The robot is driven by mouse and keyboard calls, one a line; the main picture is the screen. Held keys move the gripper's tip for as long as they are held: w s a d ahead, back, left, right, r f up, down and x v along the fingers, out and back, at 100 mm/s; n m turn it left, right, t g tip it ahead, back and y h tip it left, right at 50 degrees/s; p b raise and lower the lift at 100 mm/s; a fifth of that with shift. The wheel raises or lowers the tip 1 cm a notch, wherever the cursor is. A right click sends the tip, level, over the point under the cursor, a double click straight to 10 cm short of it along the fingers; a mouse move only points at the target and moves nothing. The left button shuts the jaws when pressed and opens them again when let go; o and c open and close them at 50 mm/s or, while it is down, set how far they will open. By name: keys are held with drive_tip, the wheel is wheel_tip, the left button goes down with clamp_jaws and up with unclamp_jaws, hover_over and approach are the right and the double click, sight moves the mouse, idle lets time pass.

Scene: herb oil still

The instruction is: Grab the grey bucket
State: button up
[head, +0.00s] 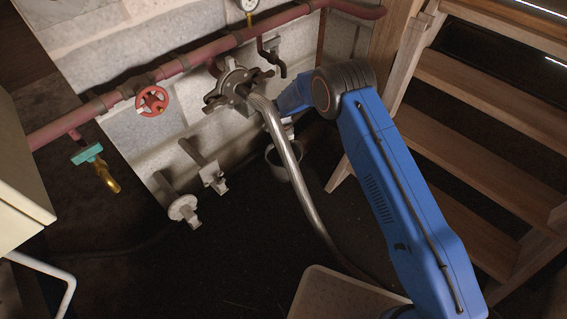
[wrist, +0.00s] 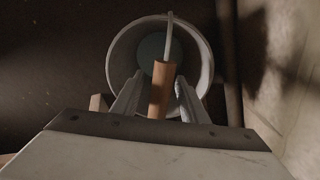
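The grey bucket (wrist: 206,62) stands upright in the wrist view, seen from above, with a pale round area inside it. Its handle has a wooden grip (wrist: 161,88) on a thin light bail. My gripper (wrist: 158,88) is open, with one finger on each side of the wooden grip and small gaps showing between. In the head view the bucket (head: 279,172) is on the dark floor below my blue arm, partly hidden by a pale curved pipe. My gripper (head: 288,128) is small and partly hidden there, just above the bucket.
Wooden stairs (head: 480,140) rise on the right, close to my arm. A pale tray (head: 340,298) lies at the front. Floor left of the bucket is mostly clear.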

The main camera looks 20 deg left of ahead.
drive_tip(key=shift+f, duration=0.65)
drive_tip(key=shift+f, duration=0.25)
clamp_jaws()
idle(1.5)
